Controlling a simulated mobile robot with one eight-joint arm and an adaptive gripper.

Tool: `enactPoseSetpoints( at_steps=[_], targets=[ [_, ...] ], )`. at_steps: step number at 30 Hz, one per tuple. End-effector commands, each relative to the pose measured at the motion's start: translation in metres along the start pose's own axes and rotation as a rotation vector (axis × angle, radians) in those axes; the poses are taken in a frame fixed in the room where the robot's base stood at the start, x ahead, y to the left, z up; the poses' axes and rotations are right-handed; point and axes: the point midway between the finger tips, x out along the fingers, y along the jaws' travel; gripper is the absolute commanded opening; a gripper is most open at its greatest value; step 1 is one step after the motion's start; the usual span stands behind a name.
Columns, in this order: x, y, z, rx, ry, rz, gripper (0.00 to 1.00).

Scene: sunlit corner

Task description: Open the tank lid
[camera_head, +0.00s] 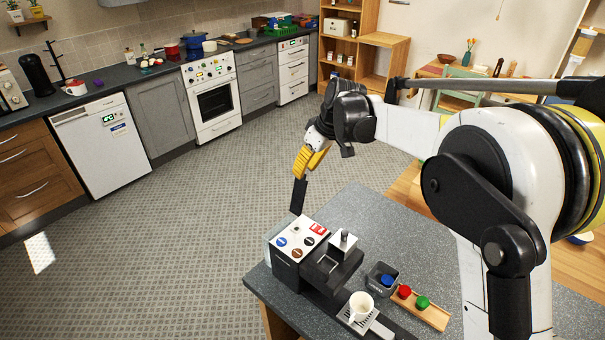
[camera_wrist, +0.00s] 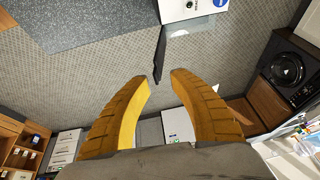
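The coffee machine (camera_head: 300,238) stands at the near left corner of the grey countertop, with coloured buttons on its white top. A pale see-through tank (camera_head: 271,236) is on its left side; it also shows in the wrist view (camera_wrist: 197,27). A thin dark lid (camera_head: 298,197) stands roughly upright at the tank, seen nearly edge-on in the wrist view (camera_wrist: 159,54). My gripper (camera_head: 304,170) is above the lid. In the wrist view my yellow fingers (camera_wrist: 160,78) are apart with nothing between them. The lid's edge lies just beyond the tips; contact is unclear.
A white cup (camera_head: 361,305) sits on the machine's drip tray. A dark box (camera_head: 382,278) holding a blue capsule and a wooden tray (camera_head: 432,315) with red and green capsules are to the right. Open floor lies left of the counter.

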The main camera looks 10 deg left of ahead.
Motion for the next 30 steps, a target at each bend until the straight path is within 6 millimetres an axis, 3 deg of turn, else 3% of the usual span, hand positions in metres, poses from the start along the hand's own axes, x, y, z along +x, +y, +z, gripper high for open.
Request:
enactPoseSetpoints(
  at_steps=[6, 12, 17, 26, 30],
  targets=[
    [-0.051, 0.001, 0.001, 0.003, -0.001, 0.0, 0.27],
    [-0.084, 0.0, 0.001, 0.001, -0.001, 0.0, 0.27],
    [-0.094, 0.001, 0.001, 0.002, 0.0, 0.0, 0.27],
    [-0.095, 0.0, 0.001, 0.003, 0.0, 0.001, 0.27],
    [-0.102, 0.001, 0.019, 0.043, 0.003, 0.026, 0.27]
  ],
)
